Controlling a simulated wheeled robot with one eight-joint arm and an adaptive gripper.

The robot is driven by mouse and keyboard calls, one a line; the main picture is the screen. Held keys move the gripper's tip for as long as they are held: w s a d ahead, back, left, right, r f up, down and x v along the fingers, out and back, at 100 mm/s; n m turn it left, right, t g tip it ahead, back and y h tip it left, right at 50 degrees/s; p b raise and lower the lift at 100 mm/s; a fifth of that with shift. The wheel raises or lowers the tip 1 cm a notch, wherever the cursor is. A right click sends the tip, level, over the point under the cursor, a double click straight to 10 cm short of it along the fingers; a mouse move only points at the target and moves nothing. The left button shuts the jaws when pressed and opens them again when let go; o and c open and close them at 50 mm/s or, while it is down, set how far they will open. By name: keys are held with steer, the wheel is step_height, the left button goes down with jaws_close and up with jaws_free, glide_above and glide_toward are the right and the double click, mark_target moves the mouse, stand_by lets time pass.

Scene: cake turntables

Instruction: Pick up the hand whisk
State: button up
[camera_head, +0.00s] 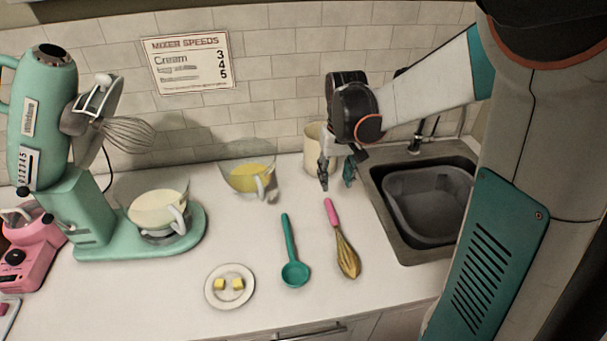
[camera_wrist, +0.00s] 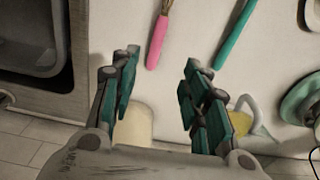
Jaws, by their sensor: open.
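The hand whisk (camera_head: 342,240) lies on the white counter, between the teal ladle and the sink. Its pink handle points to the back and its golden wire head points to the front. In the wrist view the pink handle (camera_wrist: 157,42) shows at the top, beyond the fingertips, and most of the wire head is out of frame. My gripper (camera_head: 337,183) is open and empty, above the counter just behind the handle end. In the wrist view its two teal-padded fingers (camera_wrist: 160,75) are spread apart, with the handle end ahead of the gap and not between them.
The teal ladle (camera_head: 289,250) lies left of the whisk. A plate (camera_head: 212,292) with yellow pieces is further left. A glass bowl (camera_head: 228,180), a cream canister (camera_head: 312,150) and the wall are behind. The sink (camera_head: 386,210) is right. A mint stand mixer (camera_head: 85,215) stands left.

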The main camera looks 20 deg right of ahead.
steer(key=d+f, duration=0.1)
steer(key=b, duration=0.2)
glide_above(333, 214)
steer(key=f, duration=0.8)
steer(key=shift+w+d+f, duration=0.15)
steer(key=shift+d+f, duration=0.1)
steer(key=shift+d, duration=0.05)
steer(key=shift+a+f+b, duration=0.15)
steer(key=shift+f+b, duration=0.3)
steer(key=shift+f, duration=0.9)
steer(key=shift+a+f+b, duration=0.15)
steer(key=shift+f+b, duration=0.3)
steer(key=shift+f, duration=0.9)
jaws_close()
